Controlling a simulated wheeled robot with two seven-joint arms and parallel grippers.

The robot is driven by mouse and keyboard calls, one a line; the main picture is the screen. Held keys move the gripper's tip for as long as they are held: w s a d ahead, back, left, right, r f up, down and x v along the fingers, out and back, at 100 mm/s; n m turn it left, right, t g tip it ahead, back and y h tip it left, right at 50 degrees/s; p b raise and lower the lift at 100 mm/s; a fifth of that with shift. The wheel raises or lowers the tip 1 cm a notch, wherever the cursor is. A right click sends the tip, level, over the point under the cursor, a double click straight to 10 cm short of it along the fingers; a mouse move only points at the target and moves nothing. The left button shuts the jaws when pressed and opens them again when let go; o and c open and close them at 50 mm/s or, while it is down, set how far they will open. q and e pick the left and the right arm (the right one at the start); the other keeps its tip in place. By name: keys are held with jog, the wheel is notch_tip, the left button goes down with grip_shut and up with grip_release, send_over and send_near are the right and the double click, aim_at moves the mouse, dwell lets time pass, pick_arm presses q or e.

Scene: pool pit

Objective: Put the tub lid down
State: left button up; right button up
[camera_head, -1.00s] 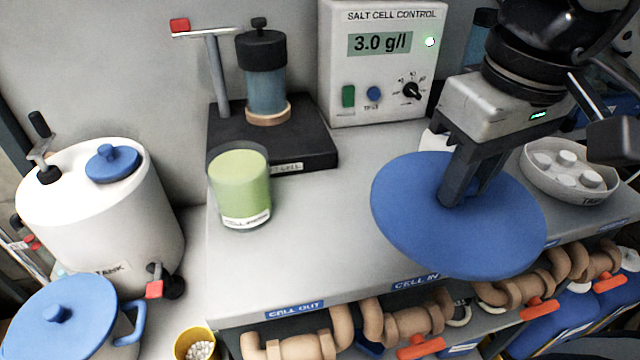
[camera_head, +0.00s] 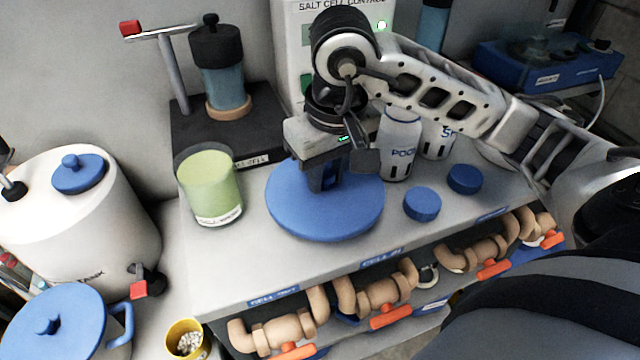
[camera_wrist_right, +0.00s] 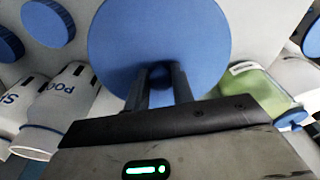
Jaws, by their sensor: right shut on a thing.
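The tub lid (camera_head: 345,218) is a large blue disc, lying level over the grey bench between the green cup and the white bottles. It also fills the top middle of the right wrist view (camera_wrist_right: 160,30). My right gripper (camera_head: 325,183) is above it, pointing down, with its fingers shut on the lid's central grip, which they mostly hide. The lid looks on or very close to the bench top; I cannot tell if it touches. My left gripper is not in view.
A green cup (camera_head: 210,190) stands close left of the lid. White bottles (camera_head: 398,150) and two small blue caps (camera_head: 421,204) (camera_head: 464,179) are to its right. The bench's front edge, with brown pipes (camera_head: 380,293) below, lies in front. A white tank (camera_head: 85,225) stands at left.

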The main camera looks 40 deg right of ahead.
jog(key=shift+w+a+f, duration=0.1)
jog(key=shift+w+f, duration=0.15)
jog(key=f, duration=0.2)
jog(key=f+p, duration=0.1)
jog(key=shift+w+a+f, duration=0.1)
jog(key=shift+w+f, duration=0.25)
jog(key=shift+f, duration=0.15)
jog(key=shift+f+b, duration=0.3)
jog(key=shift+b, duration=0.2)
jog(key=o, duration=1)
jog(key=shift+r, duration=0.1)
